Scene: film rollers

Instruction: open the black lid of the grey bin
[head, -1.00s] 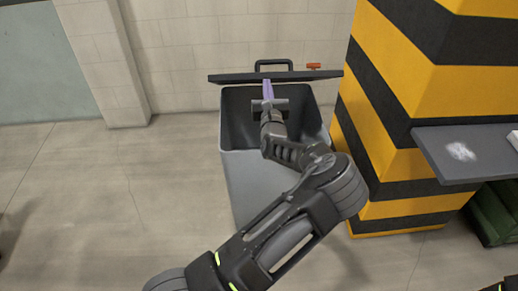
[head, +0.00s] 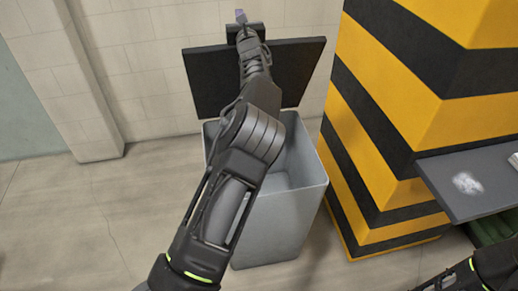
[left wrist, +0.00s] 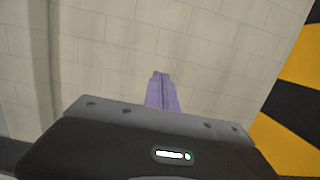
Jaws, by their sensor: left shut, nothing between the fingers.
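The grey bin (head: 285,215) stands on the floor in the head view, with its mouth open. Its black lid (head: 300,75) is raised steeply at the back of the bin, its broad face towards me. My left arm reaches over the bin, and my left gripper (head: 240,16) is at the lid's top edge, in front of the wall. Its purple fingers are together and empty; they also show in the left wrist view (left wrist: 161,92) against the wall. The arm hides part of the lid and of the bin's left side. My right gripper is out of view.
A yellow and black striped pillar (head: 400,120) stands close to the bin's right. A dark shelf (head: 470,182) juts out beside it. A pale block wall (head: 150,60) is behind the bin. The floor (head: 80,215) to the left is clear.

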